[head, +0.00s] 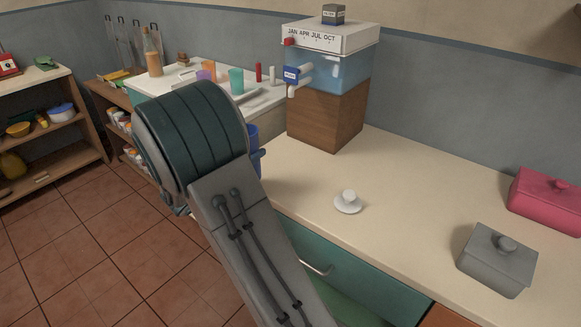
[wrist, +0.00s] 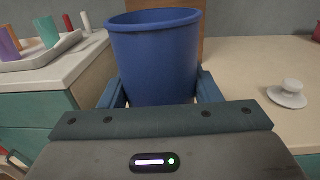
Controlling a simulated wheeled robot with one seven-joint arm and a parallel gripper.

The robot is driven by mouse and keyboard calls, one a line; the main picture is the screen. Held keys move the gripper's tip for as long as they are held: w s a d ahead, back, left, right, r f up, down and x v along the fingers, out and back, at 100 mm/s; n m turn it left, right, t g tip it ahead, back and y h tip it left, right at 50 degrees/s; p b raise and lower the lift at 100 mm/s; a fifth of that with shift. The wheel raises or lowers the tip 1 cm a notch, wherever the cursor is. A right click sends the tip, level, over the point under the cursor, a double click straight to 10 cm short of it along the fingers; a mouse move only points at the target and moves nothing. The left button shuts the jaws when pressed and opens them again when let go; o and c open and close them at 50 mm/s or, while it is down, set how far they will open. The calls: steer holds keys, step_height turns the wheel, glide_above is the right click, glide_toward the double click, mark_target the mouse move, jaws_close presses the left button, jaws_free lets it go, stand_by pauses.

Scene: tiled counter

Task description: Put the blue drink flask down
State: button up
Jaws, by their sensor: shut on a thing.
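The blue drink flask (wrist: 153,58) fills the middle of the wrist view, upright, with its wide round rim at the top. My gripper (wrist: 160,90) is shut on it, with one finger on each side. Its lower part is hidden behind my gripper body. In the head view only a strip of the blue flask (head: 254,146) shows past my arm, by the left end of the cream counter (head: 400,190). My gripper is hidden by my arm there. I cannot tell whether the flask's base touches anything.
A water dispenser on a wooden block (head: 325,117) stands at the counter's back left. A small white lidded dish (head: 348,203) sits mid-counter. A grey box (head: 497,262) and a pink box (head: 548,200) are at the right. The counter between them is clear.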

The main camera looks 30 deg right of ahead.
steer(key=shift+d+f+g, duration=0.15)
steer(key=shift+d+g, duration=0.15)
steer(key=shift+m, duration=0.3)
steer(key=f+x, duration=0.1)
steer(key=x, duration=1.1)
steer(key=f+x, duration=0.1)
steer(key=x, duration=0.5)
steer(key=shift+s+f, duration=0.35)
steer(key=shift+f, duration=0.1)
steer(key=shift+f, duration=0.1)
steer(key=shift+f, duration=0.15)
steer(key=o, duration=1)
